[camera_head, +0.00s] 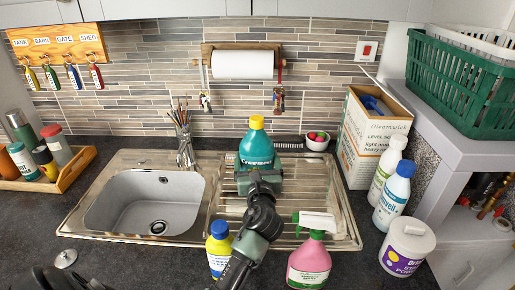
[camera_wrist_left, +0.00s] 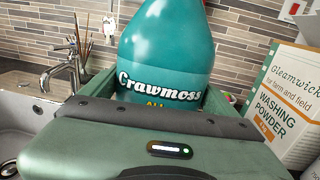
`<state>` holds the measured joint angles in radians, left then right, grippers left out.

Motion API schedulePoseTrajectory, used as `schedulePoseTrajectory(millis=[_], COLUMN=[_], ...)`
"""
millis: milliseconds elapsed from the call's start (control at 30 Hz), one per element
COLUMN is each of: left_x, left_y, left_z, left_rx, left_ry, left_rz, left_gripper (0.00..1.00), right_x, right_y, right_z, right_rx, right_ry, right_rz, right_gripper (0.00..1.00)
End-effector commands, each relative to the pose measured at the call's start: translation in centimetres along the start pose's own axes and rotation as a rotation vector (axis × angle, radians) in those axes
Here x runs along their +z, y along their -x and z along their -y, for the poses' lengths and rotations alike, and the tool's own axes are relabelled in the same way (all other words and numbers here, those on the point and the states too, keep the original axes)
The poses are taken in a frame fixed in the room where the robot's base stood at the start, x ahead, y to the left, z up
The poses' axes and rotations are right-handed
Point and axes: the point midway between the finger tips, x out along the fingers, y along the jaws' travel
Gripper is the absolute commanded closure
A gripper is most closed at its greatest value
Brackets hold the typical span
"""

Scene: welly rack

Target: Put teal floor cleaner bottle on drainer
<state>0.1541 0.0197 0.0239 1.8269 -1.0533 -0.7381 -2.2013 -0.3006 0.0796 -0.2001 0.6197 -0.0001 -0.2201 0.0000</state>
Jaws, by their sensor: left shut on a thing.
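The teal floor cleaner bottle (camera_head: 257,146) with a yellow cap is upright over the back part of the metal drainer (camera_head: 335,215). My left gripper (camera_head: 260,178) is shut on its lower part, reaching in from the front. In the left wrist view the teal bottle (camera_wrist_left: 165,50) stands between the green fingers, with its label facing me and its cap out of frame. Its base is hidden behind the gripper, so I cannot tell whether it touches the drainer. My right gripper is not in view.

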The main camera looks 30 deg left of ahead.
Motion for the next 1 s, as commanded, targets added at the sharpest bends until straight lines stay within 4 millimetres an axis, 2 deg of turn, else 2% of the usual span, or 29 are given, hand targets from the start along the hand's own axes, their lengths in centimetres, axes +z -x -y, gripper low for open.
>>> schedulePoseTrajectory(millis=[133,300,500,800,1000], left_x=[-3.2,-5.5,-6.6,-10.2,-10.4], left_y=[0.0,-0.1,-0.1,-0.1,-0.1], left_z=[0.0,0.0,0.0,0.0,0.0], left_rx=[-0.001,-0.001,0.000,-0.001,-0.001], left_ry=[-0.001,0.000,0.002,0.001,0.002], left_rz=[0.005,0.008,0.008,0.008,0.009], left_gripper=[0.83,0.83,0.83,0.83,0.83], right_x=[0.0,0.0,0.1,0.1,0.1], right_y=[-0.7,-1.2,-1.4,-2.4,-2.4], right_z=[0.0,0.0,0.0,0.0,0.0], right_rx=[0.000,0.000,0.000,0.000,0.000], right_ry=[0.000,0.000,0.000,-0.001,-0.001], right_rz=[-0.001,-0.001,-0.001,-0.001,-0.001], right_gripper=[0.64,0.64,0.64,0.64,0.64])
